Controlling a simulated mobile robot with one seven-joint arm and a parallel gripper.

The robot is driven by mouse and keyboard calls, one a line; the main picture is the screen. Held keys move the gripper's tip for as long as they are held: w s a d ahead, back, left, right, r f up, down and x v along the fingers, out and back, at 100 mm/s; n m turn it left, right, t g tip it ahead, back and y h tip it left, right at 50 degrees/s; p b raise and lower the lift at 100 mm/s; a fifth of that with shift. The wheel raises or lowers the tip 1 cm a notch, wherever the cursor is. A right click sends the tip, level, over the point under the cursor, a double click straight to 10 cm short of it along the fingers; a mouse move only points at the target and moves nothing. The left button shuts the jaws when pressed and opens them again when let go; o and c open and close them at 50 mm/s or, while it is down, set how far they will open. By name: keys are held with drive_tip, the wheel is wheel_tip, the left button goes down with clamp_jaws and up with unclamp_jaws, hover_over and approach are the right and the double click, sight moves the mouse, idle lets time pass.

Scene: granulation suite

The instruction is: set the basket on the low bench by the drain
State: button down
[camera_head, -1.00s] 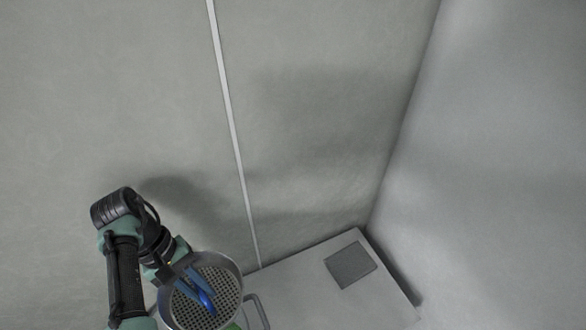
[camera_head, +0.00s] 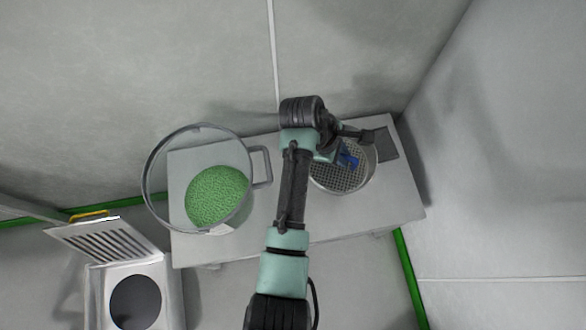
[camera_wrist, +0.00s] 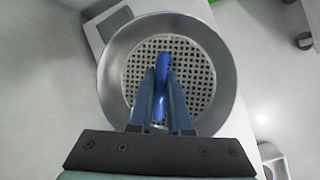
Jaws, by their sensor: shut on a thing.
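The basket (camera_head: 326,184) is a round metal strainer with a perforated floor and a blue handle. My gripper (camera_head: 348,160) is shut on the blue handle (camera_wrist: 161,102); the wrist view shows both fingers around it and the basket's rim (camera_wrist: 112,82). The basket is over the right part of the pale grey low bench (camera_head: 402,200), beside a dark grey square (camera_head: 387,144) that may be the drain. I cannot tell whether the basket touches the bench. My arm hides part of its left side in the head view.
A large round vessel (camera_head: 155,190) with green granules (camera_head: 216,196) and a side handle stands at the bench's left. A slatted white unit (camera_head: 105,240) with a dark round opening is at lower left. Walls close off the back and right.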

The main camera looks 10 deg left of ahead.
drive_tip(key=s+a+f+n+t+y, duration=0.1)
drive_tip(key=a+n, duration=0.1)
drive_tip(key=n, duration=0.1)
drive_tip(key=s+a+f+n+t+y+b, duration=0.1)
drive_tip(key=a+f+n, duration=0.1)
drive_tip(key=n, duration=0.1)
drive_tip(key=s+a+f+n+t+b, duration=0.1)
drive_tip(key=a+n, duration=0.1)
drive_tip(key=n, duration=0.1)
drive_tip(key=shift+s+a+f+y, duration=0.25)
drive_tip(key=shift+a+f+y, duration=0.05)
drive_tip(key=shift+f+y, duration=0.1)
drive_tip(key=shift+n, duration=0.4)
drive_tip(key=shift+s+a+f+b, duration=0.15)
drive_tip(key=shift+f+b, duration=1.05)
drive_tip(key=shift+f, duration=1.3)
drive_tip(key=shift+a+f+b, duration=0.1)
drive_tip(key=shift+f+b, duration=1.05)
drive_tip(key=shift+f, duration=1.35)
drive_tip(key=c, duration=0.8)
unclamp_jaws()
drive_tip(key=shift+c, duration=0.2)
